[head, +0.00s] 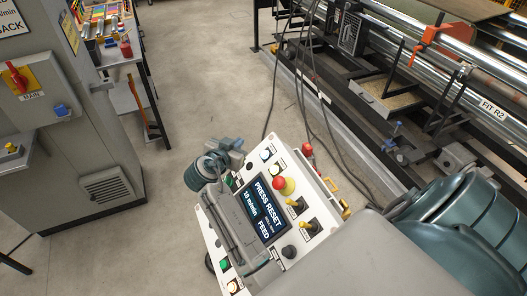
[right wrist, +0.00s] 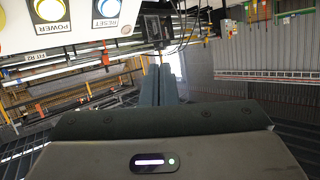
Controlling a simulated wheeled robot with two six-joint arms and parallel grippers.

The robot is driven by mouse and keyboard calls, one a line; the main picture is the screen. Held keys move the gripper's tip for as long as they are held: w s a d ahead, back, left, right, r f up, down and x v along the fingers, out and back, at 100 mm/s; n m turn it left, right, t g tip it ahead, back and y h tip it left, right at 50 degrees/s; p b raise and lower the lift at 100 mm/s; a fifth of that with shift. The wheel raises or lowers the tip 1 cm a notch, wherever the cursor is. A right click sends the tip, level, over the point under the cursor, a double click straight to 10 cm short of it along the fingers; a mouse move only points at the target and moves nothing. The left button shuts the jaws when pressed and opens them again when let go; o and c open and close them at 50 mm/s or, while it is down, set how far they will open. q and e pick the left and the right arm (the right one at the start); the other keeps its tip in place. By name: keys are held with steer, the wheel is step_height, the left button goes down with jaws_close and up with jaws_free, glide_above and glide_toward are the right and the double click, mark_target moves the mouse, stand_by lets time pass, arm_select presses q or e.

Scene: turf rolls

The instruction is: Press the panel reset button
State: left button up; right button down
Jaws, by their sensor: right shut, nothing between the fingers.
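The control panel (head: 291,250) stands at the bottom middle of the head view. Its screen (head: 262,209) reads "PRESS RESET". In the head view the reset button (head: 265,155) seems to be the pale one near the panel's upper corner. My right gripper (head: 238,146) is shut and empty, just off that corner. In the right wrist view its fingertips (right wrist: 159,72) are apart from the reset button. My left gripper is out of view.
A long roller machine (head: 400,90) runs along the right. Cables (head: 301,100) hang behind the panel. Open floor lies between.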

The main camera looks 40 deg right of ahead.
mark_target(265, 155)
steer(key=d+f, duration=0.1)
steer(key=f, duration=0.1)
steer(key=d+f, duration=0.2)
steer(key=s+d+f, duration=0.1)
steer(key=d+f, duration=0.1)
steer(key=shift+b, duration=0.3)
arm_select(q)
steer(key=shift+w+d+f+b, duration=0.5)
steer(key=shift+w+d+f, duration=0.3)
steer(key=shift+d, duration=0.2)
arm_select(e)
steer(key=shift+d+f, duration=0.5)
steer(key=shift+d, duration=0.05)
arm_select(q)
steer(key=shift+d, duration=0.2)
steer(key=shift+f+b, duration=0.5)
arm_select(e)
steer(key=shift+s+d+f, duration=0.15)
steer(key=shift+d+f, duration=0.1)
steer(key=shift+f, duration=0.1)
